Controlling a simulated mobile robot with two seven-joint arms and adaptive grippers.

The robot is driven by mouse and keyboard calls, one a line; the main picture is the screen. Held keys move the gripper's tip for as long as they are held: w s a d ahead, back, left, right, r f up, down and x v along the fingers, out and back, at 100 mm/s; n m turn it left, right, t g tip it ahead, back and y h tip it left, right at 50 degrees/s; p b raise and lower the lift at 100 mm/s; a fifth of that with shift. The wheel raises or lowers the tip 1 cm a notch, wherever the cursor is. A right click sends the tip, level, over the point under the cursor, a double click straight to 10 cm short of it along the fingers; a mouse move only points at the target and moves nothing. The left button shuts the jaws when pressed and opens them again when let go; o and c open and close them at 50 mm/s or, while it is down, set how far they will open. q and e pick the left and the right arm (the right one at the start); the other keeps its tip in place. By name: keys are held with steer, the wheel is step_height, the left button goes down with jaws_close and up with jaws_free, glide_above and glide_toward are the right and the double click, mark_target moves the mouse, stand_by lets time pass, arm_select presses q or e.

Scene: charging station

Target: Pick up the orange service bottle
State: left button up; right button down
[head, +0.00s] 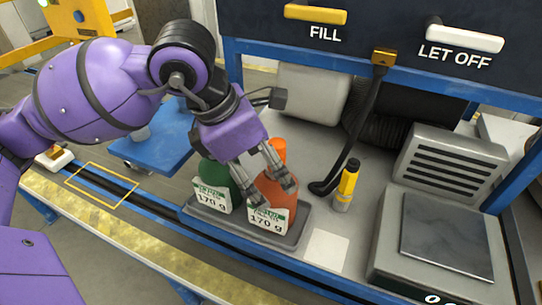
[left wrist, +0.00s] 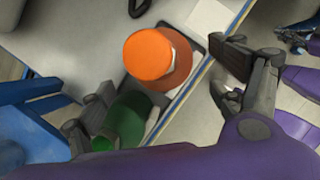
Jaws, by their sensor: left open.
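The orange service bottle (head: 280,196) stands upright in a grey tray (head: 292,232), with a white label reading 170 g. In the left wrist view its round orange cap (left wrist: 148,54) is seen from above. In the left wrist view the spread fingers (left wrist: 168,88) lie on either side of the bottle. I cannot tell whether they touch it. My right gripper is absent from the head view; small dark parts at the right of the wrist view are unclear.
A green bottle (head: 216,182) stands close on the left in the same tray, near one finger. A yellow and black marker-like object (head: 346,186) stands to the right. Further right is a grey scale (head: 447,238). A black hose (head: 350,130) hangs behind.

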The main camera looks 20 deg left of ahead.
mark_target(275, 190)
arm_select(q)
steer(key=x, duration=0.4)
steer(key=shift+w, duration=0.15)
steer(key=c, duration=2.1)
